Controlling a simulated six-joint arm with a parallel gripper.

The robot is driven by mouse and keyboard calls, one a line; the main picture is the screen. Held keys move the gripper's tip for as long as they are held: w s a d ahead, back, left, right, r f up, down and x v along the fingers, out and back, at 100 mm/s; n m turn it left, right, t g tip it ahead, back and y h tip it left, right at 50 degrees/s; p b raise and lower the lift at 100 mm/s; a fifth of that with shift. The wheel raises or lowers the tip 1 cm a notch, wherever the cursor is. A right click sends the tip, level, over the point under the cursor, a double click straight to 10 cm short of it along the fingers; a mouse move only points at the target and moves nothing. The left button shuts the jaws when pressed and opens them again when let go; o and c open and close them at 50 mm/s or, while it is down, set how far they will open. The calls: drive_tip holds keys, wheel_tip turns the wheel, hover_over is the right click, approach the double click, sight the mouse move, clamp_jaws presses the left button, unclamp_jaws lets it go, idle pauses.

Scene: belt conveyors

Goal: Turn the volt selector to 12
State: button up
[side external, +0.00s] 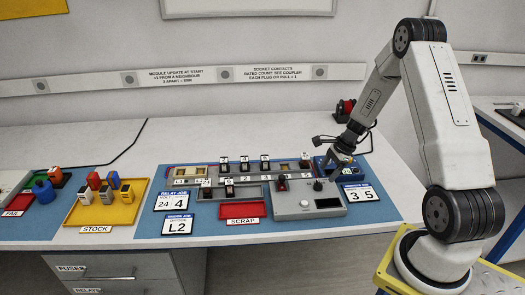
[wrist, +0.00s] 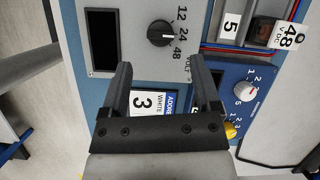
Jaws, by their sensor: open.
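The volt selector is a black round knob (wrist: 160,33) on a grey panel (wrist: 140,63), marked 12, 24 and 48 beside it in the wrist view. A small light mark on the knob faces the side with the numbers; I cannot tell exactly which number it meets. In the side view the knob (side external: 318,186) is small, on the grey unit (side external: 305,208) at the mat's right part. My gripper (wrist: 161,75) is open and empty, its fingertips apart and short of the knob in the wrist picture. In the side view my gripper (side external: 333,171) is just above and right of the knob.
A dark display window (wrist: 102,40) is beside the knob. A blue box (wrist: 245,75) with a white dial (wrist: 244,90) and a yellow knob (wrist: 231,130) stands close by. A card reading 3 and 5 (side external: 361,194), module sockets (side external: 243,172) and a red scrap tray (side external: 243,210) are near.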

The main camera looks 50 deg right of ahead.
sight(320, 184)
drive_tip(key=shift+x, duration=2.65)
clamp_jaws()
